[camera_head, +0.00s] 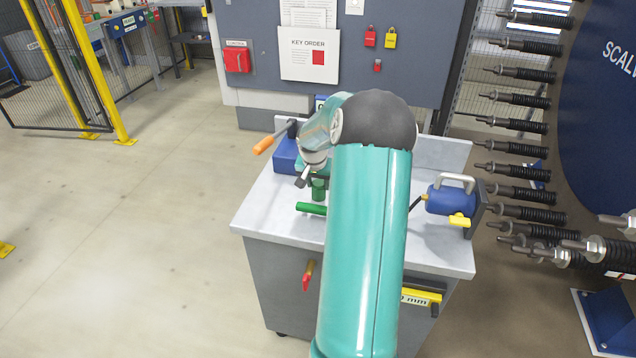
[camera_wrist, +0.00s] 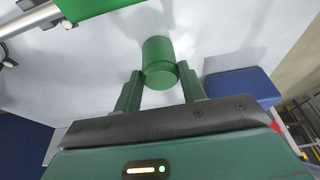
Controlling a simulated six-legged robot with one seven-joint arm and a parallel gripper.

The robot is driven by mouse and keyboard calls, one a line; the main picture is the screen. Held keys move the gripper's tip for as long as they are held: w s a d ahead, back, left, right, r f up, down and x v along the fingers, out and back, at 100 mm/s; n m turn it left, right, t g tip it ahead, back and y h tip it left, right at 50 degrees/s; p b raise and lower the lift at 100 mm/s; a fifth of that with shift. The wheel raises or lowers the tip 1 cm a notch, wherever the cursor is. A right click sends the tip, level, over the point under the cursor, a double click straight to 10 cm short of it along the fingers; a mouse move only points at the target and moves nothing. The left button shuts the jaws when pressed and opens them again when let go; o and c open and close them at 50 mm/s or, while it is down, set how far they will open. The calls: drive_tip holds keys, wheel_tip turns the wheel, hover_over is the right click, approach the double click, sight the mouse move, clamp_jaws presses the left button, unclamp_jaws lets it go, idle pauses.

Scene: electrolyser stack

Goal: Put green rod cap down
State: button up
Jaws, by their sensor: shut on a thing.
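The green rod cap (camera_wrist: 158,58) is a short green cylinder between the fingers of my gripper (camera_wrist: 160,78) in the wrist view. My gripper is shut on it. In the head view the cap (camera_head: 319,190) shows upright below my gripper (camera_head: 317,178), just over or on the pale worktop (camera_head: 268,216). I cannot tell whether its base touches. A longer green bar (camera_head: 311,208) lies beside it, nearer the front. A green piece (camera_wrist: 95,5) also shows at the top of the wrist view. My arm hides the middle of the worktop.
A blue block (camera_head: 286,155) with an orange-handled lever (camera_head: 272,140) stands at the back left. A blue tool with a grey handle (camera_head: 452,200) sits on the right. The front left of the worktop is clear. Spring-loaded rods (camera_head: 525,145) stick out beyond the right edge.

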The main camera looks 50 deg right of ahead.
drive_tip(key=o, duration=1.1)
drive_tip(key=v, duration=1.1)
drive_tip(key=a+r+n+t, duration=0.1)
drive_tip(key=a+r+n, duration=0.3)
drive_tip(key=a, duration=0.8)
drive_tip(key=a+r+n+t, duration=0.1)
drive_tip(key=a+r+n, duration=0.1)
drive_tip(key=a+r, duration=0.8)
drive_tip(key=s+a+f+n+y, duration=0.1)
drive_tip(key=s+a+n, duration=0.1)
drive_tip(key=s+a, duration=0.2)
drive_tip(key=s+a+f+n+t+y, duration=0.1)
drive_tip(key=s+a, duration=0.3)
drive_tip(key=a, duration=0.7)
drive_tip(key=s+a+n+t+y, duration=0.1)
drive_tip(key=s+a+n, duration=0.3)
drive_tip(key=a, duration=0.4)
drive_tip(key=shift+s+a+f, duration=0.25)
drive_tip(key=shift+s+f, duration=0.15)
drive_tip(key=shift+s, duration=0.15)
